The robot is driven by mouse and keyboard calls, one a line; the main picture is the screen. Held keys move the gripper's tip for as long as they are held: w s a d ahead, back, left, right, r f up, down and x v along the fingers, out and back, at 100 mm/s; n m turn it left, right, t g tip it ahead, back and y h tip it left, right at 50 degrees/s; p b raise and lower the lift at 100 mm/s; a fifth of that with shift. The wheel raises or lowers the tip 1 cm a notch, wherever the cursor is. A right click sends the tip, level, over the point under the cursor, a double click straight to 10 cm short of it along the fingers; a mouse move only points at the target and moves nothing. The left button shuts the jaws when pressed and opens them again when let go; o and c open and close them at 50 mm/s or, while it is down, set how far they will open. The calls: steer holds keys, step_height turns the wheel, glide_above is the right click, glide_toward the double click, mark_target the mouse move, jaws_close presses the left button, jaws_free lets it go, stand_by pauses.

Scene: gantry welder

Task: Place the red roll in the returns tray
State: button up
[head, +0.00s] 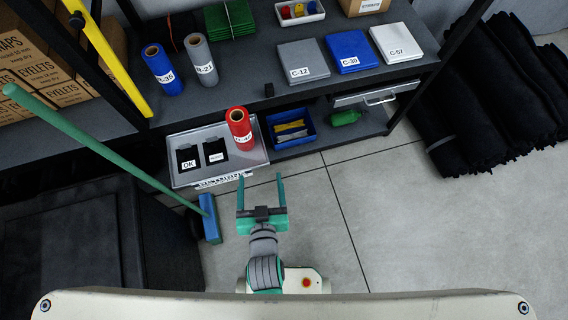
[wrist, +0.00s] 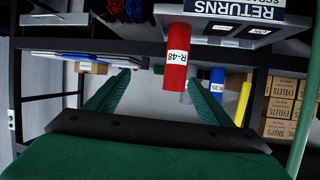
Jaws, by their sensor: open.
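The red roll (head: 240,130) stands upright in the right part of the grey returns tray (head: 212,175), its white label facing out. In the wrist view the picture is upside down; the red roll (wrist: 175,75) shows label R-48 and its base meets the tray (wrist: 215,28), marked RETURNS. My gripper (head: 261,177) is open and empty, in front of the tray and apart from the roll. Its spread fingers (wrist: 158,80) also show in the wrist view, pointing toward the shelf.
Blue (head: 162,72) and grey (head: 201,62) rolls stand on the shelf above. A green-handled broom (head: 100,148) leans at left.

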steer(key=s+d+r+t, duration=0.1)
steer(key=s+d+r, duration=0.1)
steer(key=s, duration=0.4)
steer(key=s+d+r+m+h, duration=0.1)
steer(key=s+d+r, duration=0.2)
steer(key=s, duration=0.4)
steer(key=shift+s+d+r+t+h, duration=0.2)
steer(key=shift+s+d+t+h, duration=0.15)
steer(key=shift+d, duration=0.55)
steer(key=shift+w, duration=0.15)
